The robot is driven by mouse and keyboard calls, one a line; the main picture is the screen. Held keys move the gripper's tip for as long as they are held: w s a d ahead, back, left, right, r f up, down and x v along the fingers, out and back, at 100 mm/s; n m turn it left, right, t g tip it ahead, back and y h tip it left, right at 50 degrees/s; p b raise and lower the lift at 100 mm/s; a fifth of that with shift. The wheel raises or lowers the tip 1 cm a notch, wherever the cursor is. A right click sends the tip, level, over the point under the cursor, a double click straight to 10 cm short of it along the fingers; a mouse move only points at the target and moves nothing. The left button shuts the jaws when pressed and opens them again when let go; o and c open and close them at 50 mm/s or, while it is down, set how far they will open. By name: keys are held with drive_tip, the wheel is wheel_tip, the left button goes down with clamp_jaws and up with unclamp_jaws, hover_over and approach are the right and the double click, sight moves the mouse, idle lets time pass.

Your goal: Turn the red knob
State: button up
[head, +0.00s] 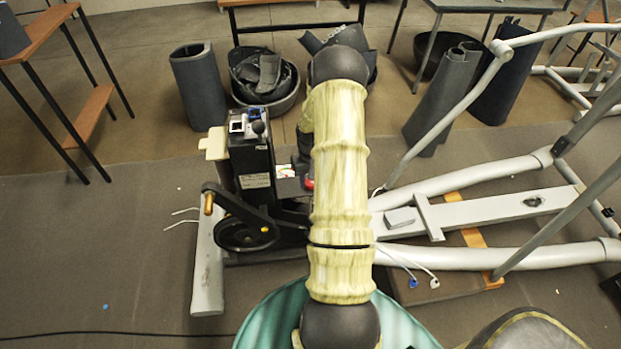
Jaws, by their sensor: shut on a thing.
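The red knob (309,183) shows as a small red patch at the left edge of my arm, on the dark middle part of the elliptical machine. Most of it is hidden by my arm. My gripper (301,168) is a small dark shape just above the red patch, pointing down to it and partly hidden by my arm. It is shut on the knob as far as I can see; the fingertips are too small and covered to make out. The machine's black housing (252,160) stands just to the left.
A black crank with a round wheel (246,233) sits left of the knob. Pale machine rails (480,212) and handle bars (455,110) run off to the right. Black bins (264,77) and rolled dark mats (198,85) stand behind. Open floor (90,240) lies at left.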

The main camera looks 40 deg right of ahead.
drive_tip(key=m+p, duration=0.1)
drive_tip(key=m, duration=0.5)
drive_tip(key=shift+w+r, duration=0.1)
drive_tip(key=m, duration=0.6)
drive_tip(key=shift+p, duration=0.35)
drive_tip(key=o, duration=1)
wheel_tip(320, 180, up, 17)
drive_tip(key=shift+r, duration=0.15)
idle(0.5)
